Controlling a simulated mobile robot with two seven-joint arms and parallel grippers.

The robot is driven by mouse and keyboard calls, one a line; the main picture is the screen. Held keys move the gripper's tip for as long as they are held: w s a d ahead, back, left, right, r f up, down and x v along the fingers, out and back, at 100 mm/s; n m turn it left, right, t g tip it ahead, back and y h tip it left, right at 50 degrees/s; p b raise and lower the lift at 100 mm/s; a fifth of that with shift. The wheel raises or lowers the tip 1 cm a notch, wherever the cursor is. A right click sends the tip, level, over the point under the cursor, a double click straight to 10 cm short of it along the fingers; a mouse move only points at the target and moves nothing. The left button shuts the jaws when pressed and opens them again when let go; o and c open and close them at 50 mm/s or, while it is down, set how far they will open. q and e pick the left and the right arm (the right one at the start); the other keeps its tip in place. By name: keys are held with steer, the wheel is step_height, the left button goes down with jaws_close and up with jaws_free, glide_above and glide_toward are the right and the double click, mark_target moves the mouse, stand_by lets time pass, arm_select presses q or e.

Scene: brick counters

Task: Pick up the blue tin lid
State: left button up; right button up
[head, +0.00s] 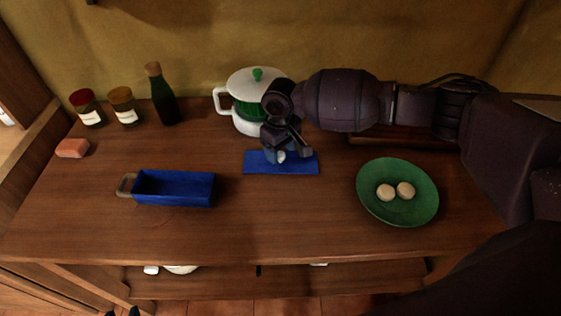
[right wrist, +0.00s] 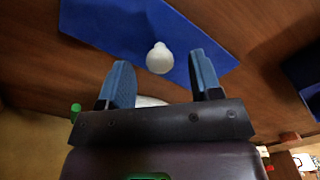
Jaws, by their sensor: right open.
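The blue tin lid (head: 257,167) is a flat blue rectangle lying on the wooden counter, with a pale round knob (head: 282,157) on top. It also shows in the right wrist view (right wrist: 105,25), where the knob (right wrist: 159,60) appears between my two fingers. My right gripper (head: 279,152) is open over the lid and points down at the knob. The wrist view (right wrist: 161,72) shows its blue fingers apart, one on each side of the knob, with visible gaps. The blue tin (head: 175,188), open and with a handle, stands left of the lid. My left gripper is not identifiable in view.
A white pot (head: 246,121) with a green-knobbed lid stands just behind my right gripper. A green plate (head: 397,215) with two pale round pieces is at right. Two jars (head: 88,112) (head: 125,110), a dark bottle (head: 163,100) and a pinkish block (head: 73,148) are at left. The front counter is clear.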

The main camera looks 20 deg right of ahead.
step_height(320, 180, down, 2)
steer(key=shift+f, duration=0.1)
steer(key=c, duration=1)
